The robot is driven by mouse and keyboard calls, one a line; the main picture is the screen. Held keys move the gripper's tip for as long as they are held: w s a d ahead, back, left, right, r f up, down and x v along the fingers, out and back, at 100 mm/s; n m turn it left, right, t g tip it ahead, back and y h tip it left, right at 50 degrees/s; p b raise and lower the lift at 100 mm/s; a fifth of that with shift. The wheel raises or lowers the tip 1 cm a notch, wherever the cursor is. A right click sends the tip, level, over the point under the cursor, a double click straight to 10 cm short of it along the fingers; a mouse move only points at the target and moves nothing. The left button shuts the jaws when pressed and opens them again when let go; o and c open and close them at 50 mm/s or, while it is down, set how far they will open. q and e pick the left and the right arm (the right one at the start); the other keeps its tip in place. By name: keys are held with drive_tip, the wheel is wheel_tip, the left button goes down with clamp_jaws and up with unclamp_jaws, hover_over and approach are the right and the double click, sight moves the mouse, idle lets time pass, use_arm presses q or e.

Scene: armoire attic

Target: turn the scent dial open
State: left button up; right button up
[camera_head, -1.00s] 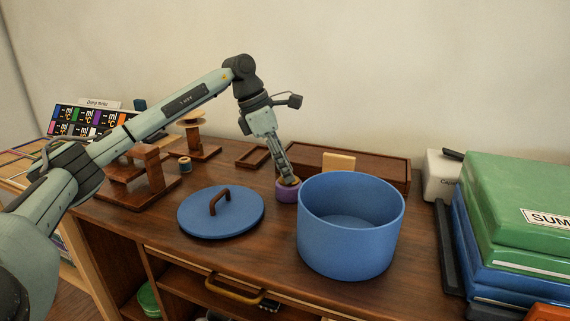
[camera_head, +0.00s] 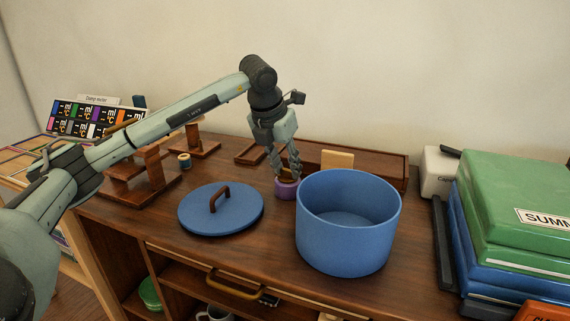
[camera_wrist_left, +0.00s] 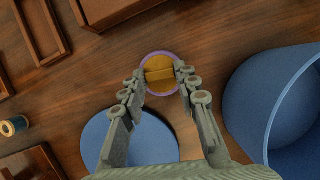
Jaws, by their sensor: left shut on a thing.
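The scent dial is a small round purple pot (camera_head: 286,191) with a golden-brown top, standing on the wooden desktop between the blue lid and the blue pot. In the left wrist view its golden top (camera_wrist_left: 160,86) has a raised bar across the middle and a purple rim around it. My left gripper (camera_head: 286,174) reaches down from above and is shut on the dial. In the wrist view its two fingertips (camera_wrist_left: 160,71) sit at opposite ends of the bar. My right gripper is not in view.
A large open blue pot (camera_head: 348,240) stands close to the dial's right. A blue lid (camera_head: 240,215) with a brown handle lies front left. A long wooden box (camera_head: 370,170) is behind. Green and blue binders (camera_head: 520,190) are stacked at right. A thread spool (camera_head: 184,161) stands at left.

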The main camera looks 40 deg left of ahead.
use_arm(q)
drive_tip(key=shift+d+n+y, duration=0.15)
drive_tip(key=shift+n+y, duration=0.35)
drive_tip(key=shift+n, duration=0.6)
idle(0.3)
drive_tip(key=o, duration=1.2)
drive_tip(key=shift+c, duration=0.2)
drive_tip(key=v, duration=1.2)
drive_tip(key=shift+w, duration=0.15)
drive_tip(key=shift+c, duration=0.4)
